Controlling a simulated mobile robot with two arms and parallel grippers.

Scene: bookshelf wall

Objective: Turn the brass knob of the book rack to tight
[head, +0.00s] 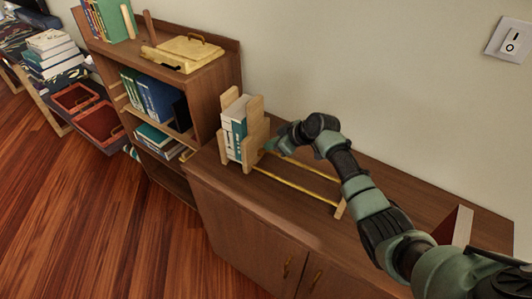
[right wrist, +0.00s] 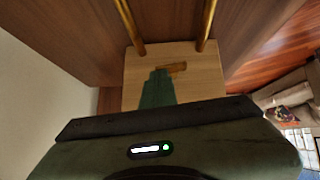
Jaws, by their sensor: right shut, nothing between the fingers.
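The book rack stands on the cabinet top, with pale wooden end panels (head: 256,108), two brass rods (head: 300,184) and a few books (head: 236,132) upright at its left end. In the right wrist view the brass knob (right wrist: 178,67) sits on the face of a wooden panel (right wrist: 205,85), its bar lying roughly level and partly behind my fingers. My right gripper (head: 271,146) is shut and empty, its tips right at the knob; it also shows in the right wrist view (right wrist: 157,76). I cannot tell if they touch. The knob is hidden in the head view. My left gripper is out of view.
A brown bookshelf (head: 217,90) with books and a wooden box (head: 183,53) stands to the left. A reddish-brown wedge-like object (head: 457,226) is at the cabinet's right end. The cabinet top (head: 262,196) in front of the rack is clear. A light switch (head: 510,42) is on the wall.

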